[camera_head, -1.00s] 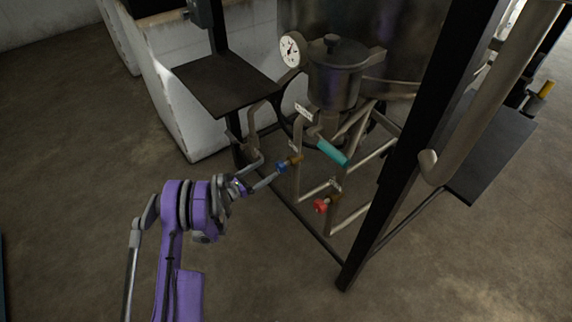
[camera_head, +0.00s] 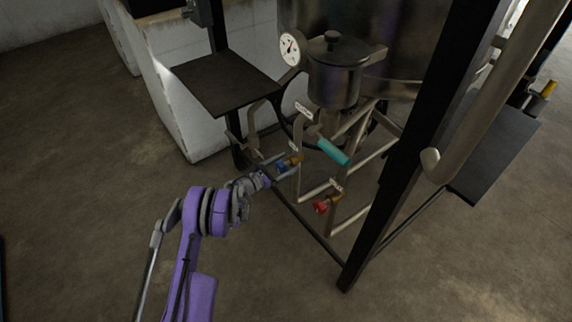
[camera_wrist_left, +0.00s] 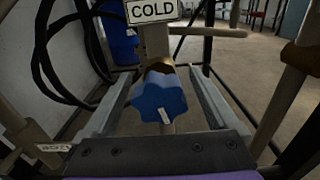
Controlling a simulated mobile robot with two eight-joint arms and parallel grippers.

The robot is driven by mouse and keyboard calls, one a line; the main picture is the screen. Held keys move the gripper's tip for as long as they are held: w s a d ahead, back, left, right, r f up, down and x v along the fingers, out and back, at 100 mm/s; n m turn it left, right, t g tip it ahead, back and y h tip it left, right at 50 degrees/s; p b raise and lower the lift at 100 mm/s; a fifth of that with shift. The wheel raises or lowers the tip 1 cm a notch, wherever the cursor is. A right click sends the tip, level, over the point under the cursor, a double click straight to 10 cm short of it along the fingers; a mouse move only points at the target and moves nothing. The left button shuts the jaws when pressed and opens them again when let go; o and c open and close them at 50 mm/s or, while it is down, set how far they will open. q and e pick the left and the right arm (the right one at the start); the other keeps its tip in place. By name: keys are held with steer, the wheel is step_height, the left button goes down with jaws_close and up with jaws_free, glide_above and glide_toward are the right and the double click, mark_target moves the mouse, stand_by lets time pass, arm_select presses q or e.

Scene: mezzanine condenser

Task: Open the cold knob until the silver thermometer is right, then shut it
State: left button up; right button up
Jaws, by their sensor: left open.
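The cold knob is blue, lobed and has a white pointer mark; it shows in the left wrist view (camera_wrist_left: 158,98) under a COLD sign (camera_wrist_left: 152,10). In the head view the blue knob (camera_head: 282,167) sits on a brass valve on the pipe frame. My left gripper (camera_head: 276,169) is open, with one finger on each side of the knob. My right gripper is out of view.
A red knob (camera_head: 320,206) sits lower right of the blue one, and a teal handle (camera_head: 333,151) is above it. A dark post (camera_head: 400,165) stands right. A black shelf (camera_head: 226,82) juts out at upper left. Black hoses (camera_wrist_left: 50,60) hang left in the wrist view.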

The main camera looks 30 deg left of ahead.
arm_select(q)
steer(key=c, duration=1.4)
steer(key=shift+o, duration=0.2)
steer(key=n+b, duration=0.4)
steer(key=n, duration=1.4)
steer(key=shift+n, duration=0.4)
